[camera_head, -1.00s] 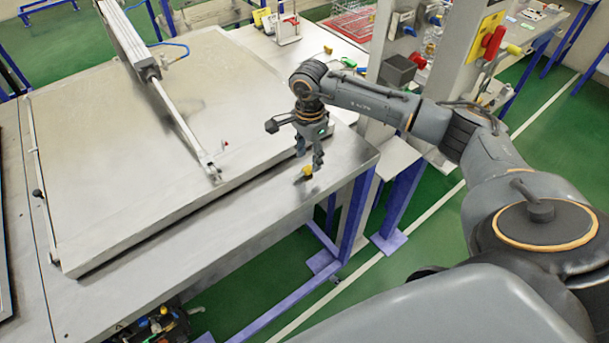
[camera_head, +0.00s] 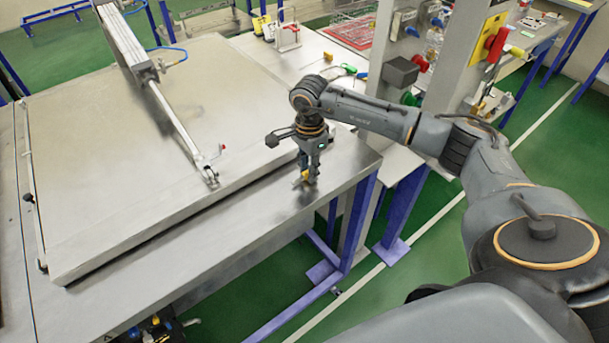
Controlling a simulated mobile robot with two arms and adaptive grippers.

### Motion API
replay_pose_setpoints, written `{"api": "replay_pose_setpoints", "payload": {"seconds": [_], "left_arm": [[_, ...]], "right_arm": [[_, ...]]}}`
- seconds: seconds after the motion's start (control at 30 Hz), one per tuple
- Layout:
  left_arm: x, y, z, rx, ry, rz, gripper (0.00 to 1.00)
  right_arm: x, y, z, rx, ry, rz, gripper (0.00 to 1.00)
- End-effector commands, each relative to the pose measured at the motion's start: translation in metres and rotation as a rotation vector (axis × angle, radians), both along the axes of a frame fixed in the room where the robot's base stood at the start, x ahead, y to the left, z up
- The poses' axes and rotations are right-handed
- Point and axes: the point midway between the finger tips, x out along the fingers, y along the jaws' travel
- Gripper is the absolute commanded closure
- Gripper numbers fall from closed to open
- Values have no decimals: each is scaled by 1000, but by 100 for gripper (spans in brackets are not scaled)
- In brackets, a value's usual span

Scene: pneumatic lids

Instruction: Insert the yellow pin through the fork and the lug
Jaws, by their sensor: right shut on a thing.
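The yellow pin (camera_head: 305,174) is at the front right corner of the steel table, between the fingers of my right gripper (camera_head: 308,179). The gripper points down and is shut on the pin, close to the table top. The fingers hide part of the pin. The fork (camera_head: 210,180) is at the lower end of the pneumatic cylinder's rod (camera_head: 175,121), low over the front part of the large steel lid (camera_head: 110,150). The lug is too small to tell apart from the fork. My left gripper is not in view.
A small red-tipped part (camera_head: 221,148) stands on the lid near the fork. A grey post (camera_head: 440,60) with valves and a dark box (camera_head: 400,71) stands behind my right arm. The table strip (camera_head: 230,215) before the lid is clear.

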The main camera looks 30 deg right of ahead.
Motion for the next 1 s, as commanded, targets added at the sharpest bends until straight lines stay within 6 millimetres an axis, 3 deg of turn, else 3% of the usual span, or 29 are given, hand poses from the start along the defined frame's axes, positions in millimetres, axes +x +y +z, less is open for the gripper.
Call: {"api": "replay_pose_setpoints", "payload": {"seconds": [1.0], "left_arm": [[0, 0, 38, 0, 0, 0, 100]], "right_arm": [[0, 0, 68, -1, -1, 0, 100]]}}
